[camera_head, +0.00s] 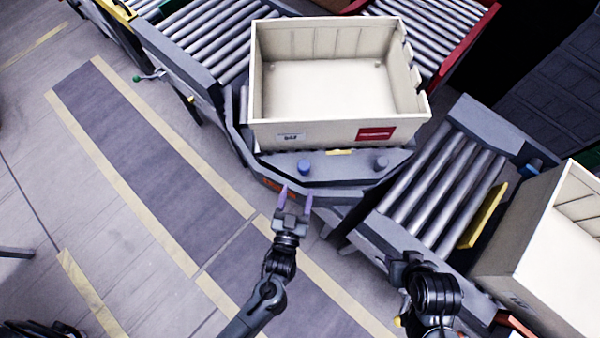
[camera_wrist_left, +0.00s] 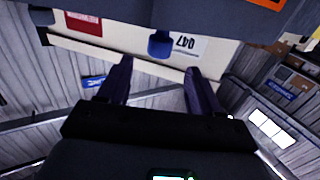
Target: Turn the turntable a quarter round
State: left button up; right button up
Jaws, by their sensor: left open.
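The grey turntable (camera_head: 340,172) carries a large cream crate (camera_head: 312,135) with a red label and a number label. A blue peg (camera_head: 305,167) and a grey peg (camera_head: 381,163) stand on the turntable's front deck. My left gripper (camera_head: 297,192) is open and empty, in front of the turntable edge near the blue peg. In the left wrist view the blue peg (camera_wrist_left: 160,44) shows beyond and between the open fingers (camera_wrist_left: 158,66), apart from them. My right gripper (camera_head: 402,268) is by the short roller conveyor; its fingers cannot be made out.
Roller conveyors (camera_head: 205,35) lead to the turntable from the back left and back right. A short roller conveyor (camera_head: 440,190) with a yellow bar (camera_head: 483,215) lies at the right. Another cream crate (camera_head: 550,250) stands at far right.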

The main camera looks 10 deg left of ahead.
pick_arm(q)
jog(key=shift+s, duration=0.8)
jog(key=shift+c, duration=0.2)
jog(key=c, duration=0.7)
jog(key=shift+d+f+m, duration=0.1)
jog(key=shift+f+m, duration=0.3)
jog(key=shift+m, duration=0.7)
grip_shut()
jog(key=m+g+h, duration=0.5)
jog(key=m+h, duration=0.2)
jog(key=m, duration=1.5)
send_near(377, 169)
jog(key=b+x, duration=0.1)
jog(key=x, duration=0.4)
jog(key=shift+w+f, duration=0.15)
jog(key=shift+f, duration=0.1)
jog(key=shift+w+d, duration=0.3)
jog(key=shift+w, duration=0.2)
